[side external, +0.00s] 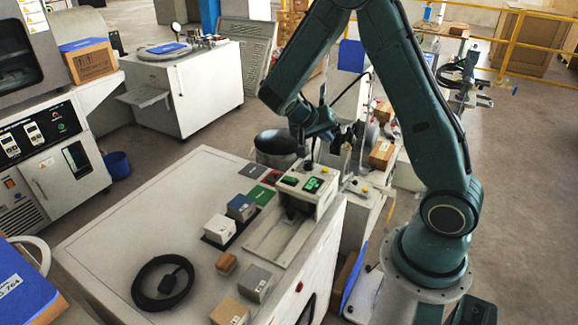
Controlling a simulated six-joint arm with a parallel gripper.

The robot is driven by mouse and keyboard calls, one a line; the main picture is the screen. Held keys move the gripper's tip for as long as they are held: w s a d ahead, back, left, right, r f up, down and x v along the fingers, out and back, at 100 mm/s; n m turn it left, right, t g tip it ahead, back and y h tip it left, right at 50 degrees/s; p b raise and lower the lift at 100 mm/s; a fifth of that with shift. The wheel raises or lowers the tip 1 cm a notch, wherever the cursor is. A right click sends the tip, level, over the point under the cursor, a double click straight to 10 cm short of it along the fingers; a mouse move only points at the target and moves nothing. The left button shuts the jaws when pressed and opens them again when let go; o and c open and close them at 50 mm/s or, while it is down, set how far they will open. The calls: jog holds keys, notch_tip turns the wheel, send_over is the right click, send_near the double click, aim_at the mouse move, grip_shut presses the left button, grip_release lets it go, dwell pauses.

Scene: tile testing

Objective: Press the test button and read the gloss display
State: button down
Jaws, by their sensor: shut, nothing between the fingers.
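The tester (325,195) is a pale box on the white bench top. Two small green displays (312,185) sit on its upper face, and their digits are too small to read. My gripper (308,166) is shut and empty, pointing down at the rear part of the tester's upper face, just behind the displays. I cannot tell whether it touches the face. The test button cannot be made out; the fingertips may hide it. A flat metal plate (268,243) runs forward under the tester.
A black cable coil (163,283) lies at front left. The bench's left part is clear.

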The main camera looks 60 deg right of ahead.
send_over(323, 174)
jog(key=shift+a+f, duration=0.1)
jog(key=shift+f, duration=3.75)
jog(key=shift+f, duration=0.9)
jog(key=shift+r, duration=0.1)
dwell(0.4)
jog(key=shift+r, duration=0.8)
jog(key=shift+r, duration=2.5)
jog(key=shift+r, duration=0.1)
